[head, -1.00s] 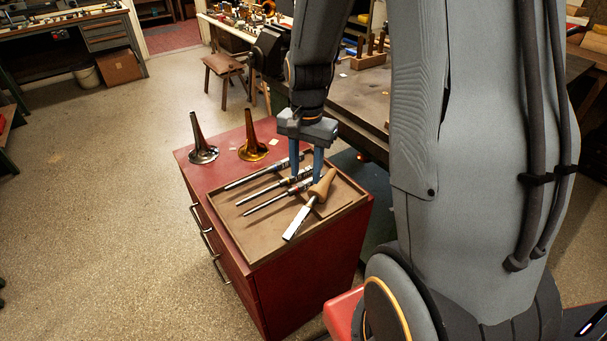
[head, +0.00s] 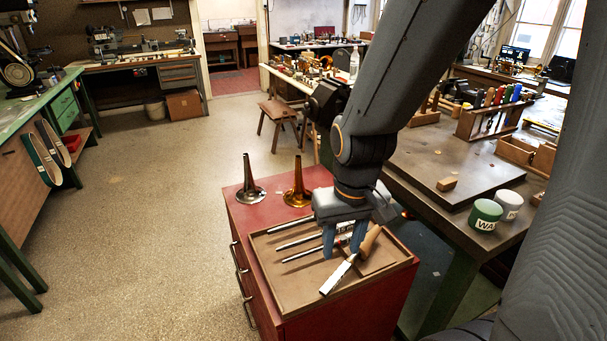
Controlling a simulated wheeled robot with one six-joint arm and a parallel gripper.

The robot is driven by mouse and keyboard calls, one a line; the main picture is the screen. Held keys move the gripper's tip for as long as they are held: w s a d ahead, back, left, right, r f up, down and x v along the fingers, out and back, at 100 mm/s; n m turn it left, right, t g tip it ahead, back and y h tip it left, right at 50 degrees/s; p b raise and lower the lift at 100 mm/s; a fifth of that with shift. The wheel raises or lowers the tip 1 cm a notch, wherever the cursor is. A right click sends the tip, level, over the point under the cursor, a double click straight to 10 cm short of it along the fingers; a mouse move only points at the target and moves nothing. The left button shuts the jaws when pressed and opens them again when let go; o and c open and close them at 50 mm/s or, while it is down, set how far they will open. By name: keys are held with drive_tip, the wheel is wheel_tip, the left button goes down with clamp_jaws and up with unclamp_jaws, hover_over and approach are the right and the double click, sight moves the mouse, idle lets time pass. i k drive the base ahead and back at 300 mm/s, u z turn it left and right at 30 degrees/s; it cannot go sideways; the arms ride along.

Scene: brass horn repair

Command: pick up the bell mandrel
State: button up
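Two flared, trumpet-like cones stand upright on the red cabinet (head: 232,218): a silvery one (head: 248,182) on the left and a brass-coloured one (head: 297,184) to its right. The silvery one looks like the bell mandrel, but I cannot be sure. My gripper (head: 343,252) points down over the tray (head: 290,295), nearer to me than both cones. Its two blue fingers are apart, with the labelled end of a rod visible between them. I cannot tell whether the fingers touch any rod. The cones are unobstructed.
The tray holds several thin rods (head: 305,254) and a wood-handled flat tool (head: 340,272) by the right finger. A dark workbench (head: 460,180) with green (head: 485,214) and white cans stands to the right. Open floor (head: 150,220) lies to the left.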

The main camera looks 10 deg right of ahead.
sight(365, 249)
drive_tip(key=k, duration=1.2)
drive_tip(key=z, duration=0.85)
drive_tip(key=i, duration=1.4)
drive_tip(key=u, duration=0.65)
